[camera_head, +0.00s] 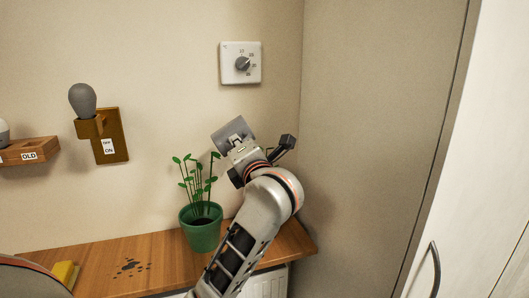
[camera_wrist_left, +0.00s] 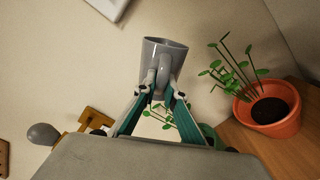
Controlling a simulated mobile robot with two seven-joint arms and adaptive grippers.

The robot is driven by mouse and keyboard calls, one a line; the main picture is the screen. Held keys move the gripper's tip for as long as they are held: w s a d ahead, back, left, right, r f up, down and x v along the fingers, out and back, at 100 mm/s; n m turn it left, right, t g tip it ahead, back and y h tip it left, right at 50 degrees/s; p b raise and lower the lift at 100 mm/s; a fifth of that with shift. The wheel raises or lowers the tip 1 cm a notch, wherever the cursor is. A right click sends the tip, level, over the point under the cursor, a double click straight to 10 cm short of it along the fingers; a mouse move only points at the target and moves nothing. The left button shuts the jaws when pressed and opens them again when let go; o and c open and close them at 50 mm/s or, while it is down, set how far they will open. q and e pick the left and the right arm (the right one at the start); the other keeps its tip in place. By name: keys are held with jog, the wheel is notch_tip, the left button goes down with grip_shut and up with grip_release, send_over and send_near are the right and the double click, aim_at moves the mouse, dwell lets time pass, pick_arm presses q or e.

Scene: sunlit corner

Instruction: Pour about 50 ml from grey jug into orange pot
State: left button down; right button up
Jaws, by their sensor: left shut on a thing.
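The grey jug (camera_head: 232,133) is up in the air near the wall corner, and it looks tilted in the head view. My left gripper (camera_wrist_left: 163,98) is shut on the jug's handle in the left wrist view, where the grey jug (camera_wrist_left: 162,58) shows beyond the fingertips. The orange pot (camera_wrist_left: 272,127), with dark soil and a leafy plant, stands on the wooden shelf at the right of that view. In the head view my left arm hides the pot. The jug is apart from the pot. I see no liquid. My right gripper is not in view.
A green pot (camera_head: 201,235) with a plant stands on the wooden shelf (camera_head: 165,262), left of my arm. A yellow block (camera_head: 65,273) and dark spots (camera_head: 131,267) lie further left. A dial (camera_head: 241,63) and a bulb holder (camera_head: 108,136) are on the wall.

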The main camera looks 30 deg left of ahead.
pick_arm(q)
jog(key=shift+w+d+f+m+p, duration=0.1)
jog(key=shift+f+m+p, duration=0.2)
jog(key=shift+m, duration=0.6)
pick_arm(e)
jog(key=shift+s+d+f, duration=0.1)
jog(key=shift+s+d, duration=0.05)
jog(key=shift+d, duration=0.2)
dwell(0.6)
pick_arm(q)
jog(key=shift+w+d+r, duration=0.1)
